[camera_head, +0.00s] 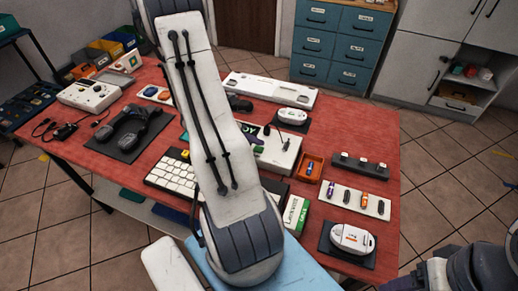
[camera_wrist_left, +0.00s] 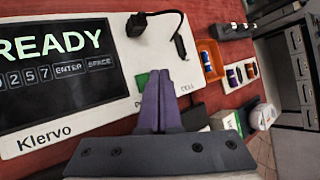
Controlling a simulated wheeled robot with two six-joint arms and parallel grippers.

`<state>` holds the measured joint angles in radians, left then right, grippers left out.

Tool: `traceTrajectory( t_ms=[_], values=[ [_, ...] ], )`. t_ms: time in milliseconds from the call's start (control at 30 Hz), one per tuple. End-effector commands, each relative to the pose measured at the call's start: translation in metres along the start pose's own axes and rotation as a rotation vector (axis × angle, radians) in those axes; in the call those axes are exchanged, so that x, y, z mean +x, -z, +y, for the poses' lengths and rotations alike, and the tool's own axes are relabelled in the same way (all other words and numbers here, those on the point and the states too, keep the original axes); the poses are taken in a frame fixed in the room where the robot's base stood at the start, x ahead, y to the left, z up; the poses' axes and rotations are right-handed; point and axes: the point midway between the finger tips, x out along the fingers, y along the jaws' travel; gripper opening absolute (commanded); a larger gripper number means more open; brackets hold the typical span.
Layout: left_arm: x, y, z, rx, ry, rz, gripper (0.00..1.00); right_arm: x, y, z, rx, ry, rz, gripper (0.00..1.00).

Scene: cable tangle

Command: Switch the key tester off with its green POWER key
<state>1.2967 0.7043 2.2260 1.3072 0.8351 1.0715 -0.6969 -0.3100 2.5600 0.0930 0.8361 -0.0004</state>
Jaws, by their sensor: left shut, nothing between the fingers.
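The key tester is a white box marked Klervo in the left wrist view (camera_wrist_left: 112,75). Its dark screen (camera_wrist_left: 50,60) reads READY, with a row of characters and ENTER and SPACE below. It also shows in the head view (camera_head: 283,153), partly behind my left arm. The green POWER key (camera_wrist_left: 142,80) is partly hidden by my left gripper (camera_wrist_left: 161,75), whose purple fingers are shut and empty. The fingertips are over or beside the key; I cannot tell whether they touch it. A label ending in "CELL" shows right of the fingers.
A black cable with plugs (camera_wrist_left: 137,24) lies across the tester's far edge. An orange tray (camera_head: 309,168), a white strip with small items (camera_head: 353,202) and a keyboard (camera_head: 172,178) stand close by. Headphones (camera_head: 130,128) lie further left on the red table.

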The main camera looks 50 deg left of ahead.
Motion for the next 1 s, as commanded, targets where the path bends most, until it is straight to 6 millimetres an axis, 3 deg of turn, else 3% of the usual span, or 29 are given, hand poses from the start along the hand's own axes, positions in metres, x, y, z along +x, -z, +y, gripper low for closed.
traceTrajectory(
  t_ms=[1000],
  values=[
    [0.0058, 0.0050, 0.0046, 0.000, 0.000, 0.000, 0.00, 0.0055, -0.0003, 0.0004, 0.000, 0.000, 0.000, 0.66]
  ],
)
